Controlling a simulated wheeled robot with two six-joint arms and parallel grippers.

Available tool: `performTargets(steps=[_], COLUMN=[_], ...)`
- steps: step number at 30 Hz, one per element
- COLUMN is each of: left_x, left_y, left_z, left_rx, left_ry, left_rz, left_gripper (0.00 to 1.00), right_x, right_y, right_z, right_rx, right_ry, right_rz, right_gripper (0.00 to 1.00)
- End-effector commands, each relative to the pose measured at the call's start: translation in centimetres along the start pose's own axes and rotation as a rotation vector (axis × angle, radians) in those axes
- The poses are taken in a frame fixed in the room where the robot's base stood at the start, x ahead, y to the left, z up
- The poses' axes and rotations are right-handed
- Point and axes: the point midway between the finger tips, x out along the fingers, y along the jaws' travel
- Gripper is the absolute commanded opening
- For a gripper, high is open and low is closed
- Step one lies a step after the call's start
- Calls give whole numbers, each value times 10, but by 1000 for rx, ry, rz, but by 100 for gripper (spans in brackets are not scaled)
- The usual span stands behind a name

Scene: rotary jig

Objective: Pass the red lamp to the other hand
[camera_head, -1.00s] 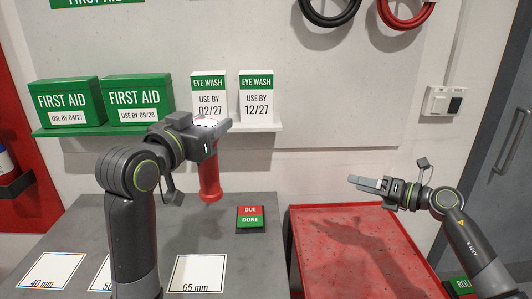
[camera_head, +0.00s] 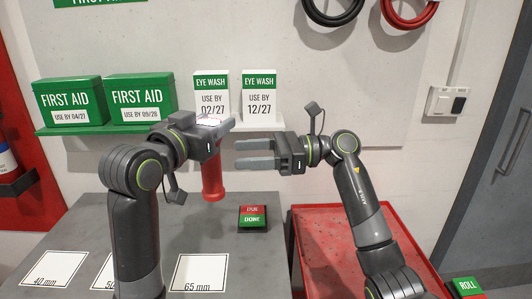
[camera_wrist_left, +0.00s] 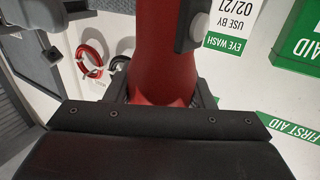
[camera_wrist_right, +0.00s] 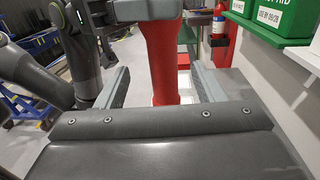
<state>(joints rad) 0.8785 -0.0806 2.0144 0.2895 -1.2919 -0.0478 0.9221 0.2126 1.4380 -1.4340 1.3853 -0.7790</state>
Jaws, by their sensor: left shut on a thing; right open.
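The red lamp (camera_head: 212,182) hangs roughly upright below my left gripper (camera_head: 222,124), which is shut on its upper part. The left wrist view shows the red body (camera_wrist_left: 162,55) between the fingers. The lamp is held above the grey table, and its top is hidden by the gripper. My right gripper (camera_head: 236,154) is open and empty, lower and just right of the lamp, its fingers pointing left at it. In the right wrist view the lamp (camera_wrist_right: 161,60) lines up between the two open fingers; in the head view the fingertips stop short of it.
A green shelf (camera_head: 150,130) behind carries first aid boxes (camera_head: 143,100) and eye wash boxes (camera_head: 211,97). A red-and-green DUE/DONE block (camera_head: 253,217) and white size cards (camera_head: 205,272) lie on the grey table (camera_head: 185,225). A red tray (camera_head: 320,222) stands at the right.

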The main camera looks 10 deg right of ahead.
Motion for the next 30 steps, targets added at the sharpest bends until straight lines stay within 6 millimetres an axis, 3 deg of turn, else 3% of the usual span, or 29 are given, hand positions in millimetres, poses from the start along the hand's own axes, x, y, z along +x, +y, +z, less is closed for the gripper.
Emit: performTargets(steps=[6,12,26,30], left_x=[0,0,0,0], left_y=[0,0,0,0], left_z=[0,0,0,0], left_rx=[0,0,0,0], left_ry=[1,1,1,1], left_rz=[0,0,0,0], left_gripper=[10,10,10,10], right_x=[44,71,82,81], right_y=[0,0,0,0], right_z=[1,0,0,0], right_rx=[2,2,2,2], right_ry=[-3,-2,0,0], right_rz=[3,0,-2,-2], right_gripper=[62,62,62,44])
